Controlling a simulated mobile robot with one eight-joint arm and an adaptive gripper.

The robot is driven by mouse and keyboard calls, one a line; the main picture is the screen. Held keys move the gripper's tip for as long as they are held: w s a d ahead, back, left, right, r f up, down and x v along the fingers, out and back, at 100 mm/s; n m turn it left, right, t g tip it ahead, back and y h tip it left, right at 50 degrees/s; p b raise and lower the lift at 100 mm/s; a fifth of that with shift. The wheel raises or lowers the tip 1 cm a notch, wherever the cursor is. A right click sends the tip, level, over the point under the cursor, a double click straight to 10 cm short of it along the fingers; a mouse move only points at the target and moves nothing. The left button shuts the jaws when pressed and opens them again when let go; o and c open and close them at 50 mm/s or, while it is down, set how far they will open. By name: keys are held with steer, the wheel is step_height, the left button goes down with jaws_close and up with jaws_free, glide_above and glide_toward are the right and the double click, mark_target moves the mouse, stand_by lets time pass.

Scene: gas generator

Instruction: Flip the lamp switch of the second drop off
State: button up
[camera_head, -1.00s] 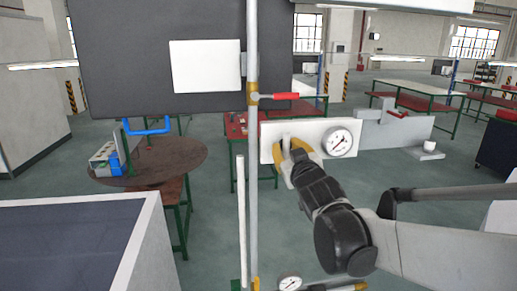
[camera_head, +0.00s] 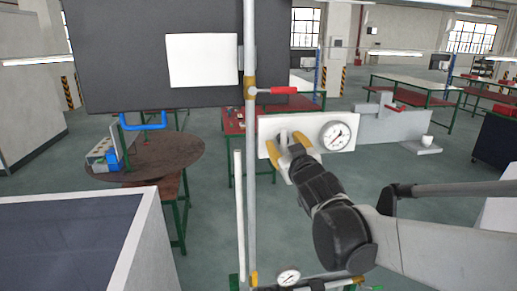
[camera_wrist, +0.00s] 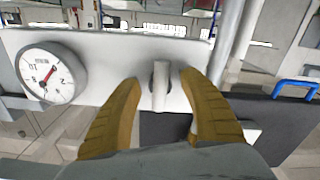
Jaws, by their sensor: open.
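A white panel (camera_head: 267,149) stands beside the vertical pipe, with a round gauge (camera_head: 334,135) on its right part. In the wrist view the panel (camera_wrist: 110,50) carries the gauge (camera_wrist: 51,75) at left and a pale upright switch lever (camera_wrist: 161,85) near its right end. My gripper (camera_head: 297,145) is at the panel's left part in the head view. In the wrist view its yellow fingers (camera_wrist: 162,90) are open, one on each side of the lever, with gaps visible. I cannot tell the lever's on or off position. No lamp is recognisable.
A vertical pipe (camera_head: 249,190) with a red-handled valve (camera_head: 283,90) stands just left of the panel. A dark board (camera_head: 120,60) with a white plate (camera_head: 202,60) is behind it. A round table (camera_head: 165,160) stands at left.

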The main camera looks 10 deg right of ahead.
steer(key=s, duration=1.1)
steer(key=shift+s, duration=0.2)
steer(key=s+f+m+g+b, duration=0.1)
steer(key=s+f+g+b, duration=0.2)
steer(key=f+b, duration=0.9)
steer(key=s+f+m+g+b, duration=0.1)
steer(key=s+f+g+b, duration=0.3)
steer(key=f, duration=2.1)
steer(key=s+f+m+g+b, duration=0.1)
steer(key=s+f+g+b, duration=0.2)
steer(key=s+f+b, duration=0.8)
step_height(320, 180, down, 8)
steer(key=b, duration=0.9)
steer(key=shift+g, duration=0.4)
